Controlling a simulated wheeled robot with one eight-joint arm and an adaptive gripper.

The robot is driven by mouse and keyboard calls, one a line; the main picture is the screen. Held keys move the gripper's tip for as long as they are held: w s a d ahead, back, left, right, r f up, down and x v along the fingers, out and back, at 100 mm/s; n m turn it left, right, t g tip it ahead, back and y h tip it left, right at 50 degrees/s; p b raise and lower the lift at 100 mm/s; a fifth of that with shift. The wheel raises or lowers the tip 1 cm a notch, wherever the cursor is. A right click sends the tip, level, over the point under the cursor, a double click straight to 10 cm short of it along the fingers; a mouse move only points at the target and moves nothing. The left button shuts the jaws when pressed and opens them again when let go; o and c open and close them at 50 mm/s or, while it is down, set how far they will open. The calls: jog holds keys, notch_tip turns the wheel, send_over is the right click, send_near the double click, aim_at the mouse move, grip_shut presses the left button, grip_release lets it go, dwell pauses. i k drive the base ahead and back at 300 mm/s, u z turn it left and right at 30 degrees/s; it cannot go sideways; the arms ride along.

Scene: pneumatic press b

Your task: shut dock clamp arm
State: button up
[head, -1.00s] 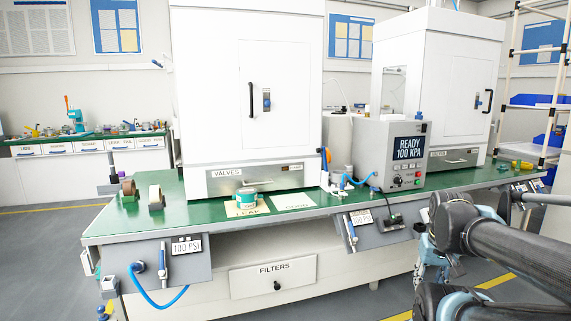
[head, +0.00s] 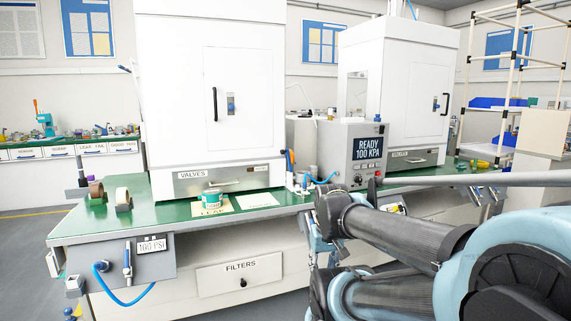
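I cannot make out the dock clamp arm for certain. The grey dock panel (head: 165,262) on the bench's front left carries a 100 PSI label (head: 151,245), an upright blue-and-metal fitting (head: 127,262) and a looped blue hose (head: 125,300). A similar panel further right along the front edge is mostly hidden behind my arm.
The green bench (head: 75,222) holds tape rolls (head: 123,199), a teal tin (head: 212,197), two white cabinets (head: 265,100) and a control box (head: 350,152) reading READY 100 KPA. A FILTERS drawer (head: 240,275) is below. The floor at front left is clear.

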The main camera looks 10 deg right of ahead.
aim_at(290, 155)
jog(key=u, duration=0.05)
jog(key=i, duration=1)
jog(key=z, duration=0.05)
